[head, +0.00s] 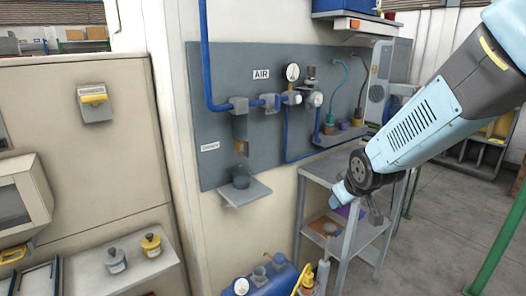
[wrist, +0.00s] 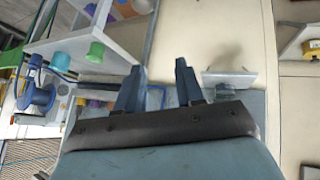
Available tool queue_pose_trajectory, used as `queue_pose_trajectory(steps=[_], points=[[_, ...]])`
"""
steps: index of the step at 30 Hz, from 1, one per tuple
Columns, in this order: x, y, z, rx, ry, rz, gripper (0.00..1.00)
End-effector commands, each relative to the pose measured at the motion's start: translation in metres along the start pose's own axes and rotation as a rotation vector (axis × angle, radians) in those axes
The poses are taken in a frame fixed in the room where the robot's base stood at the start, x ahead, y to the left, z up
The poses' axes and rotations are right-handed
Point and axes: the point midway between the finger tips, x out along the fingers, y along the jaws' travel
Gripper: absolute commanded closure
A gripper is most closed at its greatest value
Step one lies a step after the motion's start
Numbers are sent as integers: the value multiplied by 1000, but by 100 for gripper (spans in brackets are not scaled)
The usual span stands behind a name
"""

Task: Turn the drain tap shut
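The drain tap (head: 241,147) shows small and yellow in the head view, under the grey filter body on the grey wall panel, right of a small white label. A dark cup (head: 241,176) stands below it on a small grey shelf (head: 246,193). Whether the tap's handle is turned open or shut is too small to tell. My gripper (wrist: 160,68) shows two dark blue fingers in the wrist view, apart with nothing between them. In the head view my arm's end is right of the tap and apart from it, by the grey trolley; the fingers are not clear there. I cannot make out the tap in the wrist view.
Blue air pipes and a gauge (head: 292,72) are on the panel (head: 215,110). A grey shelved trolley (head: 322,173) stands below its right part. A blue tank (head: 272,283) is on the floor below. A beige cabinet (head: 75,140) is at left. Open floor lies at right.

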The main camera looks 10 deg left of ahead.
Motion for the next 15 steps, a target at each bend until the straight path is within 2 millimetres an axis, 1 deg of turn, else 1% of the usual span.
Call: queue_pose_trajectory(steps=[1,6,10,15], points=[[14,-9,-4,-17,23,-30,63],[48,-38,-26,-72,139,-115,63],[64,-63,-45,-93,245,-182,63],[73,-92,-73,-89,404,-260,63]])
